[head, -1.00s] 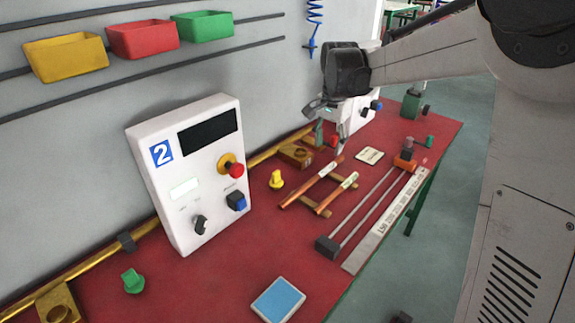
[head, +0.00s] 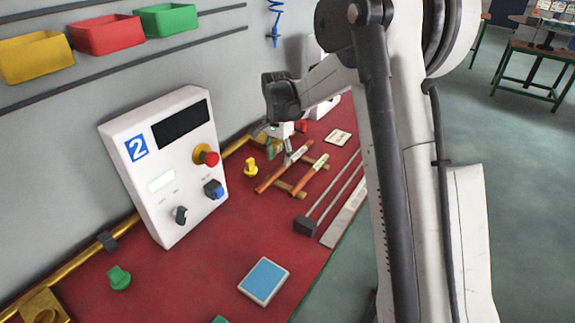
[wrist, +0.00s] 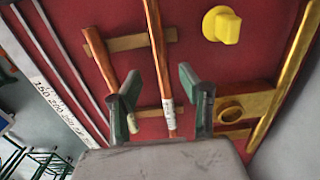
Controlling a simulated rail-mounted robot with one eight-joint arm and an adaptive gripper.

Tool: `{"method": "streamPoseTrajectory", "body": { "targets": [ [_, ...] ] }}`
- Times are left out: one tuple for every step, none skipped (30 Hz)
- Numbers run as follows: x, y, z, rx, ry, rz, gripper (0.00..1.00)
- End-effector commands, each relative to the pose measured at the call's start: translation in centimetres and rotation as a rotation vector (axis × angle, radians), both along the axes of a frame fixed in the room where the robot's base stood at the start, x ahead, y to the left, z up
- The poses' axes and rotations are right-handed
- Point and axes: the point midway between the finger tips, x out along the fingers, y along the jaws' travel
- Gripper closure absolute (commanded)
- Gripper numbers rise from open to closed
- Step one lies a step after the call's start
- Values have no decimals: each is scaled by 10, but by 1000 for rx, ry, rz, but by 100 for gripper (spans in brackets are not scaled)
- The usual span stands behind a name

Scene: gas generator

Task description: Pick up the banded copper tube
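Two copper tubes lie side by side across wooden supports on the red bench. One tube (head: 269,180), on the yellow knob's side, has a pale label near its far end; it also shows in the wrist view (wrist: 157,55). The other tube (head: 305,181) has a pale band near its far end; in the wrist view (wrist: 98,50) a finger partly hides it. My gripper (wrist: 160,88) is open and empty. Its green fingers appear either side of the knob-side tube near its label. I cannot tell the height gap.
A yellow knob (head: 250,166) stands beside the tubes, near the white control box (head: 170,165). A brass block (wrist: 245,105) and brass rail (wrist: 285,75) lie right in the wrist view. Two rods (head: 335,195) and a ruler (head: 345,217) lie on the tubes' other side.

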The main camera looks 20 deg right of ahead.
Motion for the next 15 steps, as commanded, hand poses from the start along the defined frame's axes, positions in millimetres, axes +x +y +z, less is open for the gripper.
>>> {"method": "streamPoseTrajectory", "body": {
  "targets": [
    [0, 0, -2, 0, 0, 0, 61],
    [0, 0, -3, 0, 0, 0, 61],
    [0, 0, -4, 0, 0, 0, 61],
    [1, 0, -6, 0, 0, 0, 61],
    [1, 0, -7, 0, 0, 0, 61],
    [1, 0, -11, 0, 0, 0, 61],
    [1, 0, -14, 0, 0, 0, 61],
    [1, 0, -18, 0, 0, 0, 61],
    [2, -1, -23, 0, 0, 0, 61],
    [2, -1, -27, 0, 0, 0, 61],
    [3, -1, -32, 0, 0, 0, 61],
    [3, -1, -38, 0, 0, 0, 61],
    [3, -1, -42, 0, 0, 0, 61],
    [3, -1, -46, 0, 0, 0, 61],
    [3, -1, -50, 0, 0, 0, 61]
  ]
}}
